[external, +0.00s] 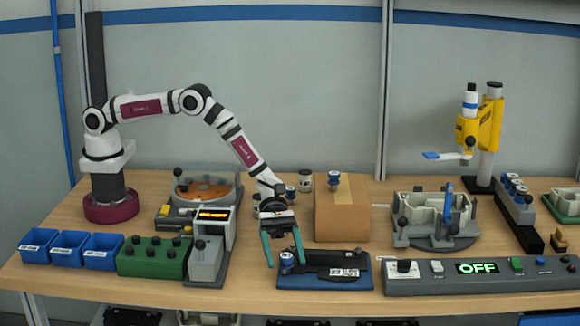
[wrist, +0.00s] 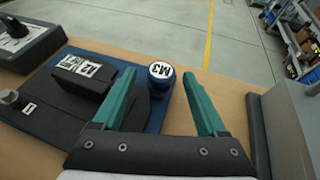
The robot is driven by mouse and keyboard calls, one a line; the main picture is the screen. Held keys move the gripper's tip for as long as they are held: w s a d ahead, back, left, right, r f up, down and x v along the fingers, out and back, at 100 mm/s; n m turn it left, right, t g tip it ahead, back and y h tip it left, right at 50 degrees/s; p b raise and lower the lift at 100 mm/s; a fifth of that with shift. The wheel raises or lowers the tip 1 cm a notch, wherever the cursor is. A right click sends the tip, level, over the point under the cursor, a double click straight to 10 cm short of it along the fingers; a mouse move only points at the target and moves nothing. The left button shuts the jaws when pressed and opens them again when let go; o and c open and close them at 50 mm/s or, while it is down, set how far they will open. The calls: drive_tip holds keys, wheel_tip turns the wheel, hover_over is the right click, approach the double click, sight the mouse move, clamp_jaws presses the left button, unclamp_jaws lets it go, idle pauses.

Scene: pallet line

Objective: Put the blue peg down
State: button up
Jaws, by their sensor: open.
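A blue peg (external: 287,258) with a white top stands upright at the left end of a dark blue fixture plate (external: 325,284). In the wrist view the peg (wrist: 161,76) shows "M3" on its top and stands at the plate's corner. My gripper (external: 285,261) points down over that end of the plate, with its green fingers spread. In the wrist view the peg appears between the two fingertips (wrist: 159,74), with a gap on each side. The gripper holds nothing. The peg's lower part is partly hidden in the external view.
A black clamp block (external: 328,262) lies on the plate right of the peg. A cardboard box (external: 342,215) stands behind, with another peg (external: 334,180) on top. A grey control panel (external: 470,279) is to the right; a green block (external: 152,258) and blue bins (external: 103,252) are left.

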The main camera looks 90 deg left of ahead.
clamp_jaws()
idle(0.3)
drive_tip(key=shift+r, duration=0.1)
drive_tip(key=r, duration=0.4)
drive_tip(key=shift+s+d+r, duration=0.2)
drive_tip(key=shift+s+r, duration=0.05)
drive_tip(key=shift+s, duration=0.1)
drive_tip(key=s+d+r, duration=0.5)
drive_tip(key=s+r, duration=0.1)
drive_tip(key=s, duration=0.3)
drive_tip(key=w+a+r+n+t+y, duration=0.3)
drive_tip(key=w+a+r+n+t, duration=0.15)
drive_tip(key=w+a, duration=0.6)
drive_tip(key=w+a+r+n+t+y, duration=0.35)
drive_tip(key=w+a+r, duration=0.35)
drive_tip(key=a, duration=0.6)
drive_tip(key=n, duration=0.1)
hover_over(347, 183)
drive_tip(key=f, duration=0.7)
drive_tip(key=shift+s+d+f, duration=0.15)
drive_tip(key=shift+d+f, duration=0.1)
drive_tip(key=shift+f, duration=0.15)
drive_tip(key=shift+a+f, duration=0.2)
drive_tip(key=shift+f, duration=1.95)
